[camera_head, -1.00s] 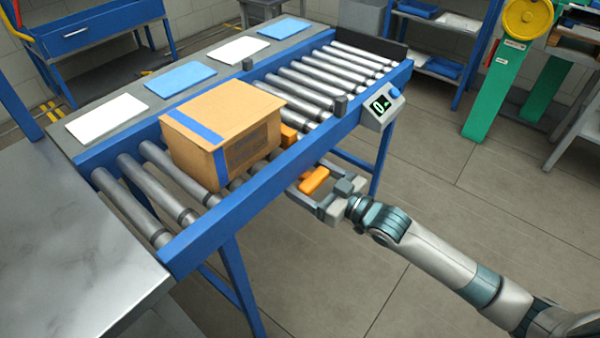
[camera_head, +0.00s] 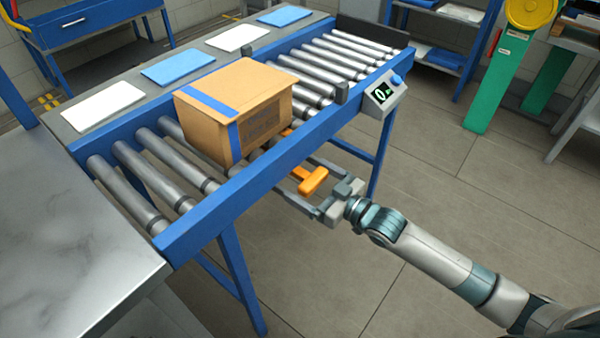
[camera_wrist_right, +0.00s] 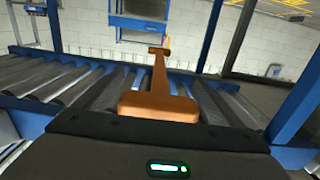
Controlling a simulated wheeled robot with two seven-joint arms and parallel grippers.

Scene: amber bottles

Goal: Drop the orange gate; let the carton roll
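The tan carton (camera_head: 235,115) with blue tape sits upright on the conveyor rollers, near the front blue rail. The orange gate's T-shaped handle (camera_head: 313,181) sticks out in front of that rail; a thin orange part (camera_head: 286,132) shows above the rail by the carton. My right gripper (camera_head: 298,174) is at the rail with its fingers spread on either side of the handle. In the right wrist view the orange handle (camera_wrist_right: 158,103) stands between the wide-apart fingers, touching neither. The rail hides part of the gate. My left gripper is not in view.
Free rollers (camera_head: 325,60) run past the carton toward a dark end stop (camera_head: 375,35). A metal table (camera_head: 70,240) adjoins the near left end. Floor in front is clear.

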